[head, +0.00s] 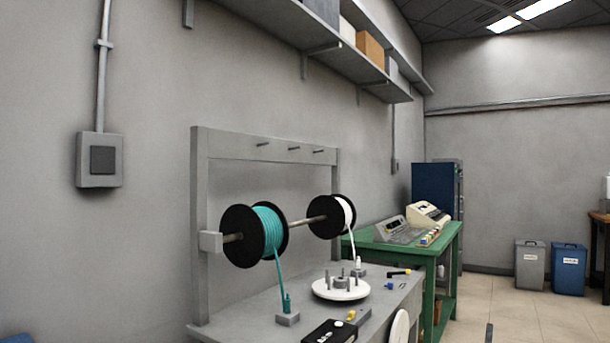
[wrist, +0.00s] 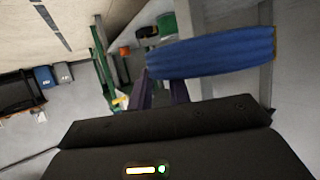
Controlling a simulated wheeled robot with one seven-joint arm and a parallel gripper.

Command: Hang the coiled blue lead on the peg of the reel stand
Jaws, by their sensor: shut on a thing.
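My gripper (wrist: 163,92) shows in the wrist view with its two dark fingers close together. It is shut on the coiled blue lead (wrist: 212,52), a thick blue band beyond the fingertips that extends to the right. The fingers' contact with the lead is partly hidden. In the head view the reel stand (head: 198,185) is a grey frame on a bench. Three short pegs stick out of its top rail: the left peg (head: 262,144), the middle peg (head: 293,149) and the right peg (head: 318,151). All three are bare. My gripper is not in the head view.
A teal reel (head: 271,228) and a white reel (head: 342,214) sit on a rod below the pegs. A white round plate (head: 341,293) and small parts lie on the grey bench (head: 230,325). A green table (head: 445,250) stands to the right. A shelf (head: 340,60) hangs above.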

